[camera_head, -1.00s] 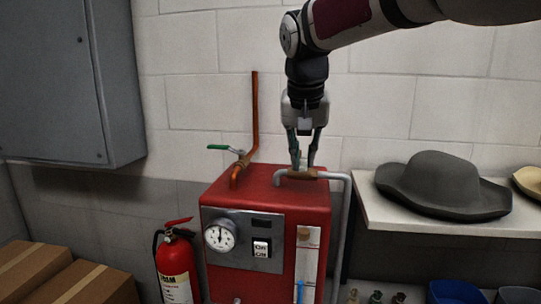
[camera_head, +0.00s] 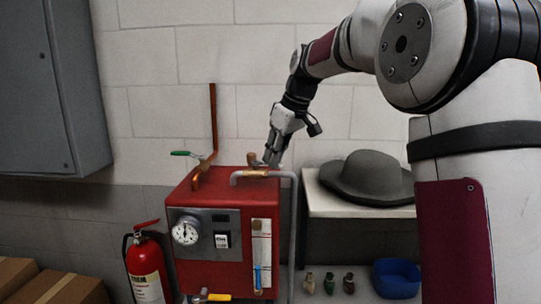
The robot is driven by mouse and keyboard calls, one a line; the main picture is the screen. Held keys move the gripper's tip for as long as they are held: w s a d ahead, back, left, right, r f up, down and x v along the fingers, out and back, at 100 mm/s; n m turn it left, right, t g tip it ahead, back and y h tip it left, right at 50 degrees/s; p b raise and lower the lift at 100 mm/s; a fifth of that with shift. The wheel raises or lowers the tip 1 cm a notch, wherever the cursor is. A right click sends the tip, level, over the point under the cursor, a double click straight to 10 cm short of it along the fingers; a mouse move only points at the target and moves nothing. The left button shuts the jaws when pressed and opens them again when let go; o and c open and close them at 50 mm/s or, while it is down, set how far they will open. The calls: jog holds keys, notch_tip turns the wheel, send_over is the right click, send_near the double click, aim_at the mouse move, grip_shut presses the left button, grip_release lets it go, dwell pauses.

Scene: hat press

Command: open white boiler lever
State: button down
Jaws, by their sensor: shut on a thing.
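The red boiler (camera_head: 225,268) stands against the wall in the head view. A grey-white pipe with a brass valve (camera_head: 256,173) runs along its top right and down its right side. My gripper (camera_head: 270,158) is tilted at this valve, just above the boiler top, with its fingers shut on the white lever. The lever itself is hidden by the fingers or too small to make out. A small brass piece (camera_head: 252,159) stands up just left of the fingers. A copper pipe with a green-handled lever (camera_head: 186,154) rises at the boiler's back left.
A fire extinguisher (camera_head: 146,268) stands left of the boiler. A shelf (camera_head: 335,209) with a dark hat (camera_head: 367,178) is close on the right, with a blue bowl (camera_head: 397,278) below. A yellow-handled lever (camera_head: 216,297) sticks out at the boiler's lower front.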

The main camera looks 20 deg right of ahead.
jog(key=shift+w+d+n+g+y+b, duration=0.4)
jog(key=shift+w+d+n, duration=0.2)
jog(key=shift+n, duration=0.7)
jog(key=shift+w+d+n+g+y+b, duration=0.2)
jog(key=shift+w+d+n+g+b, duration=0.3)
jog(key=shift+n, duration=0.8)
jog(key=shift+w+d+n+g+y+b, duration=0.25)
jog(key=shift+w+d+n+b, duration=0.45)
jog(key=shift+n, duration=0.6)
jog(key=shift+w+a, duration=0.1)
jog(key=c, duration=1.6)
grip_release()
jog(key=shift+o, duration=0.2)
jog(key=v, duration=0.7)
jog(key=shift+r, duration=0.2)
